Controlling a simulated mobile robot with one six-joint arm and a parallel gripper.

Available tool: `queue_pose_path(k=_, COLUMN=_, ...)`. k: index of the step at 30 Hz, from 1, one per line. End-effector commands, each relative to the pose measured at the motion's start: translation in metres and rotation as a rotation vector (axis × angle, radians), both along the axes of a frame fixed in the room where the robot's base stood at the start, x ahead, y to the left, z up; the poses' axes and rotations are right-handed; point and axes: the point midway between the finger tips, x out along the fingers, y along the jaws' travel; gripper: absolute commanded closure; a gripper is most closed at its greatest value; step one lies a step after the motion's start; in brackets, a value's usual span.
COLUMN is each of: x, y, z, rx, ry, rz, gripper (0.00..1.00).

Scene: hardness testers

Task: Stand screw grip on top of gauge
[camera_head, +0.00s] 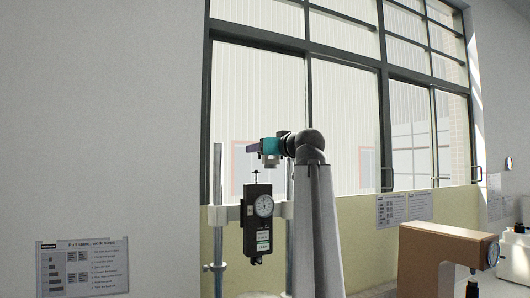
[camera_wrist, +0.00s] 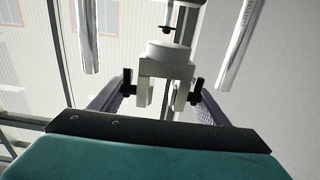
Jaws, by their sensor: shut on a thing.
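The gauge (camera_head: 258,215) is a black box with a round white dial, upright on a stand in the head view. A thin rod with a small disc rises from its top. My gripper (camera_head: 251,147) is above that rod, its fingers pointing left. In the wrist view, my gripper (camera_wrist: 161,92) is shut on the screw grip (camera_wrist: 166,62), a pale grey piece with a round end, two prongs and black side screws.
Two upright metal posts (camera_head: 218,170) and a pale crossbar flank the gauge. A tan-topped machine (camera_head: 445,240) stands at the right. A window (camera_head: 340,120) fills the wall behind. A notice (camera_head: 82,268) hangs on the left wall, and the air left of the stand is clear.

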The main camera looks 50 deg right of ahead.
Motion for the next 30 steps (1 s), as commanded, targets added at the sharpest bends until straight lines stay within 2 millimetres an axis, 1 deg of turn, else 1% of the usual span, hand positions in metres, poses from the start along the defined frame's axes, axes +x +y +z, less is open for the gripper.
queue_pose_path(k=30, x=0.026, y=-0.009, z=0.001, rx=-0.001, ry=-0.002, rz=0.002, gripper=0.62)
